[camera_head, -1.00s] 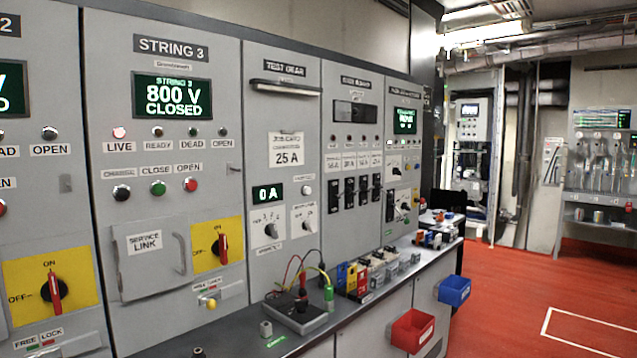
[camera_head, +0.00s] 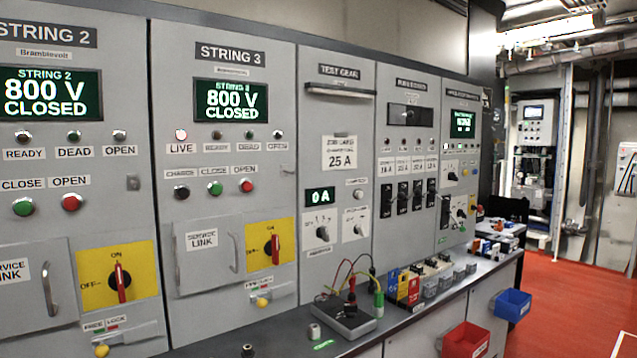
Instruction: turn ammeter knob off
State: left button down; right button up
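Neither of my grippers shows in the view.
A grey bench (camera_head: 400,322) runs below the panels. It carries a dark test box (camera_head: 345,318) with leads and several coloured blocks. A red bin (camera_head: 466,341) and a blue bin (camera_head: 513,305) hang on its front. Red floor (camera_head: 565,300) is open at right.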

aim_at(321, 232)
jog(key=i+l+z, duration=0.1)
jog(key=l, duration=0.3)
jog(key=i+l, duration=0.2)
jog(key=l, duration=0.15)
jog(key=i+l+z, duration=0.15)
jog(key=l, duration=0.2)
